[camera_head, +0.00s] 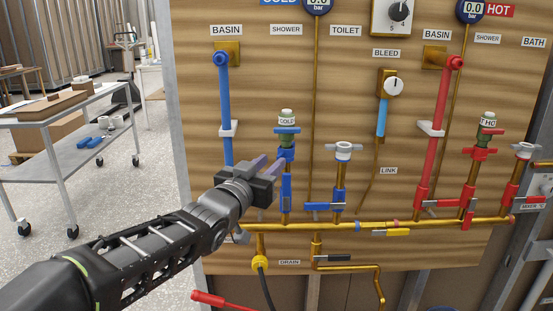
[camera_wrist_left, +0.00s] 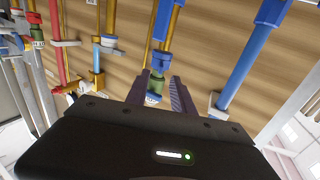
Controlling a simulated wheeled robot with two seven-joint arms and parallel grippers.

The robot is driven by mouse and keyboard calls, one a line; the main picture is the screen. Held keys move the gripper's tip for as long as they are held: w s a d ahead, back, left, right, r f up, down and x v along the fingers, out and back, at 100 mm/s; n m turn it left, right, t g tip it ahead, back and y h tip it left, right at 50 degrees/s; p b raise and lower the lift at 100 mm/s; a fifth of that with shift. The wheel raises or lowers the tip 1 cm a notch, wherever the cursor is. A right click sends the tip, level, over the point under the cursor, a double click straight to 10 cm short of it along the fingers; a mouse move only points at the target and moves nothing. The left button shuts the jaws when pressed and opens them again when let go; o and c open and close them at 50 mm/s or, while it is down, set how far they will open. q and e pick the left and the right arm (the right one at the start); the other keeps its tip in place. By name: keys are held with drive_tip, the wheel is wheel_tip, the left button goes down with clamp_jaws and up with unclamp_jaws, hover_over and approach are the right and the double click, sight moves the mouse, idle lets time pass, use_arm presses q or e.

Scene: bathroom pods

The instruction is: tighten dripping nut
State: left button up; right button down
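Brass, blue and red pipework is mounted on a wooden board. The cold valve (camera_head: 287,121) has a green body, a blue handle and a blue nut (camera_head: 286,154) below it. My left gripper (camera_head: 275,166) reaches in from the left, its two fingers pointing at this blue nut. In the left wrist view, my left gripper (camera_wrist_left: 161,78) has its fingers apart, with the green valve body (camera_wrist_left: 153,97) showing between them. I cannot tell whether the fingers touch the nut. No drip is visible, so which nut drips is unclear. My right gripper is out of view.
The blue basin pipe (camera_head: 225,105) stands left of the gripper. A horizontal brass pipe (camera_head: 350,226) runs below. A yellow hose fitting (camera_head: 260,262) and a red handle (camera_head: 209,298) are lower down. A grey trolley (camera_head: 72,147) stands at left, with open floor around it.

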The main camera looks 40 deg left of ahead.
sight(277, 157)
use_arm(q)
drive_tip(key=x, duration=0.4)
clamp_jaws()
idle(0.6)
